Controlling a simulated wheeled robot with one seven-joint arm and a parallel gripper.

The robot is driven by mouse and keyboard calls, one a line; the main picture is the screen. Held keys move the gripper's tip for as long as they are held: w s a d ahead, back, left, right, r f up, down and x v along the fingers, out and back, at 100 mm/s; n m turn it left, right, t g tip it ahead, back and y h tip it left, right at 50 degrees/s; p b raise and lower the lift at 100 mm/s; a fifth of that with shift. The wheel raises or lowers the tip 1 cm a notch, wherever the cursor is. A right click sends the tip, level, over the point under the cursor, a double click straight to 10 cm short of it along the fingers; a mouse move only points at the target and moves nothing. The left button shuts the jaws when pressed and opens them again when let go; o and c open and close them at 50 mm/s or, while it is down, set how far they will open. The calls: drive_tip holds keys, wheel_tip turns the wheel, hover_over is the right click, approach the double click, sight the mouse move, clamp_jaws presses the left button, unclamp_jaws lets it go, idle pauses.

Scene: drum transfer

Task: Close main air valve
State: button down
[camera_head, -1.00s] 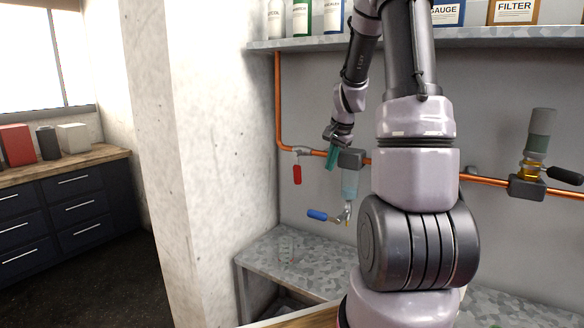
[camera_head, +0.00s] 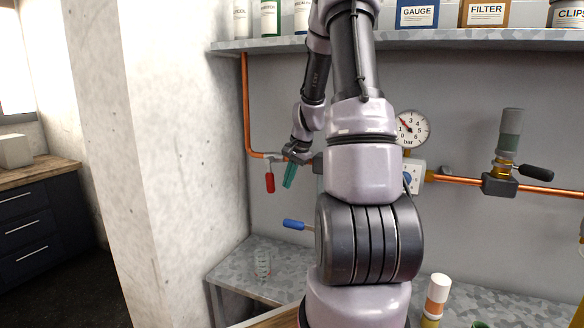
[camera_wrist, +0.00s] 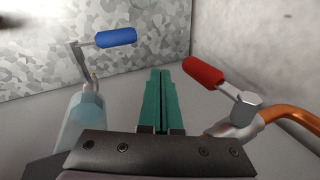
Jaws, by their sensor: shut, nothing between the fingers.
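A red-handled lever (camera_head: 270,183) hangs straight down from the copper pipe (camera_head: 246,110) near the wall corner. I take it as the main air valve, though no label shows. My gripper (camera_head: 289,175) has teal fingers, shut and empty, pointing down just right of the red handle. In the wrist view, my shut fingers (camera_wrist: 161,98) lie left of the red handle (camera_wrist: 203,71), with a gap between them. The metal valve body (camera_wrist: 238,117) joins the copper pipe (camera_wrist: 293,116) there.
A blue-handled lever (camera_head: 295,224) sits below my gripper; its filter bowl (camera_wrist: 82,122) shows in the wrist view. A pressure gauge (camera_head: 411,129) and a black-handled valve (camera_head: 536,172) are to the right. A shelf (camera_head: 400,43) runs above.

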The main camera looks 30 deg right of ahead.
sight(273, 184)
drive_tip(key=w, duration=0.1)
drive_tip(key=w+a, duration=0.1)
drive_tip(key=w, duration=0.1)
drive_tip(key=shift+w+a, duration=0.2)
drive_tip(key=shift+a, duration=0.15)
drive_tip(key=shift+w+a+f, duration=0.15)
drive_tip(key=shift+w+a, duration=0.2)
drive_tip(key=shift+w, duration=0.2)
